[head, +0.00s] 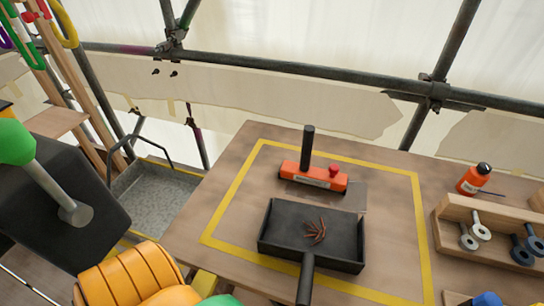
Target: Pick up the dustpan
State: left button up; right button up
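The dustpan (278,241) is a black, shallow square pan lying on the wooden table inside a yellow-taped outline. Its dark handle (306,278) points toward me and runs down to the bottom edge of the head view. A small pile of thin reddish-brown scraps (315,231) lies in the pan. I see neither gripper's fingers in this view, and nothing is seen holding the dustpan.
Scaffold tubes (290,66) cross behind the table. A grey metal tub (155,195) stands beyond its left edge. The table around the pan is mostly clear.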

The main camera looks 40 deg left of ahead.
aim_at(312, 236)
jog(key=u, duration=0.8)
jog(key=k, duration=0.65)
jog(key=i, duration=0.5)
